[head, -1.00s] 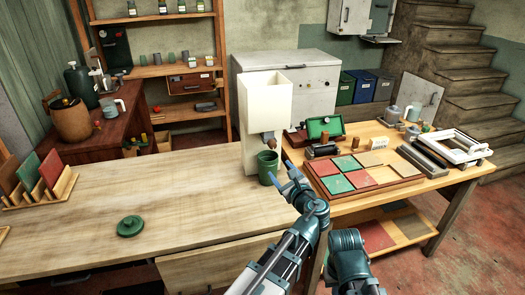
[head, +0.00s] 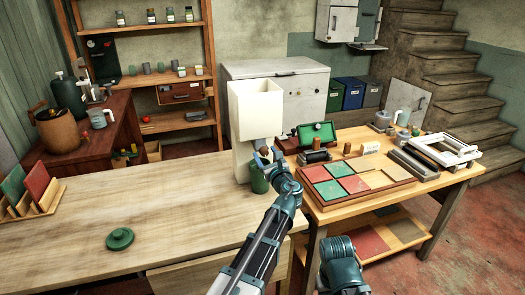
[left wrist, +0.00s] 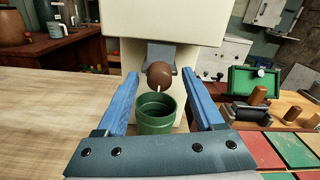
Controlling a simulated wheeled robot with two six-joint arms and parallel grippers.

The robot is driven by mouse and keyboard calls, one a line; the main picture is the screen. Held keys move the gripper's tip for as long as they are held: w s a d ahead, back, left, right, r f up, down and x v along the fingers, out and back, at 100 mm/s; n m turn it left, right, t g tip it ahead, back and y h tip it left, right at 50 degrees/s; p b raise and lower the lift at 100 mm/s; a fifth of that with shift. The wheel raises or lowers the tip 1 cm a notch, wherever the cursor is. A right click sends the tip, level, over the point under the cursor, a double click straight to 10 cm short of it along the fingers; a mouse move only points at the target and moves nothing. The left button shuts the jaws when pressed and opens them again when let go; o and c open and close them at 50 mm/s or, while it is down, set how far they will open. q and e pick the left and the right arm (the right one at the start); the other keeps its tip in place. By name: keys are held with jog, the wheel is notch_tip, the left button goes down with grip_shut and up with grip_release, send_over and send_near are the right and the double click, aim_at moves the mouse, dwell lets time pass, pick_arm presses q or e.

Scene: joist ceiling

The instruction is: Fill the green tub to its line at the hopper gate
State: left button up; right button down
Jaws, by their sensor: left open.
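The cream hopper (head: 255,105) stands at the right end of the wooden bench. The green tub (head: 259,181) is upright below its outlet, and also shows in the left wrist view (left wrist: 156,124). My left gripper (head: 268,156) is open in front of the hopper, above the tub. In the left wrist view, its blue fingers (left wrist: 160,92) stand either side of the round brown knob (left wrist: 159,75) on the grey gate (left wrist: 160,55), apart from it. I cannot make out the tub's line or fill level. The green lid (head: 120,239) lies on the bench.
A side table right of the hopper holds a tray of coloured tiles (head: 350,183), a green open case (head: 316,133) and a white frame (head: 447,147). A rack of boards (head: 30,196) stands at the bench's left. The bench middle is clear.

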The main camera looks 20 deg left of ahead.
aim_at(261, 147)
pick_arm(q)
jog(key=shift+x, duration=1.75)
grip_shut()
jog(key=shift+s, duration=0.1)
